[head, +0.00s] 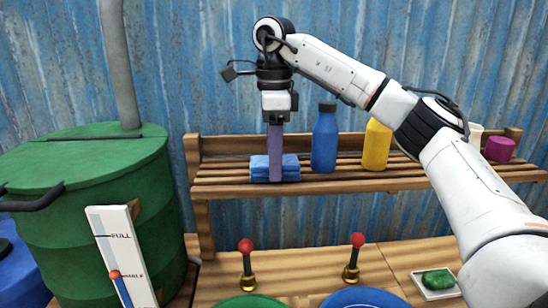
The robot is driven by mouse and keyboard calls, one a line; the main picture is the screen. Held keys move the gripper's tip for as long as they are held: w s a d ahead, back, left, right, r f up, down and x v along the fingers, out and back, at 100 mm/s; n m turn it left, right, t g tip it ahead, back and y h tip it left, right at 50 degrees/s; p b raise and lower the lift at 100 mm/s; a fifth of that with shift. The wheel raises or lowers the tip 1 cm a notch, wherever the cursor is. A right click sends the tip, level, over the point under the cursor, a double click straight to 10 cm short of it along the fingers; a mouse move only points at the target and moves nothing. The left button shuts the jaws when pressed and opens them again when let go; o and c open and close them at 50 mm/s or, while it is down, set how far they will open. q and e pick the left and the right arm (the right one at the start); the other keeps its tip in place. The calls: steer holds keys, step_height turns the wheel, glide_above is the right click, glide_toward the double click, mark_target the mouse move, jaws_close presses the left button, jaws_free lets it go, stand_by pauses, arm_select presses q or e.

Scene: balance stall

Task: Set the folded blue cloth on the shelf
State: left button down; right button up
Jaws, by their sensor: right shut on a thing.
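The folded blue cloth (259,168) is at the left part of the wooden shelf (340,184), its underside at the level of the slats. My right gripper (275,172) points straight down over it and is shut on the cloth. One flat purple-grey finger shows in front of the cloth and hides its middle; the other finger is hidden. I cannot tell whether the cloth's full weight rests on the shelf. My left gripper is not in view.
A blue bottle (325,139) stands on the shelf just right of the cloth, then a yellow bottle (376,146). A magenta cup (499,149) is further right. A green barrel (90,180) stands left. Red-knobbed levers (247,262) and a green item on a small tray (437,279) are below.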

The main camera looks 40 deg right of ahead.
steer(key=o, duration=1)
steer(key=shift+f, duration=0.1)
step_height(320, 180, up, 12)
steer(key=shift+r, duration=0.15)
stand_by(0.4)
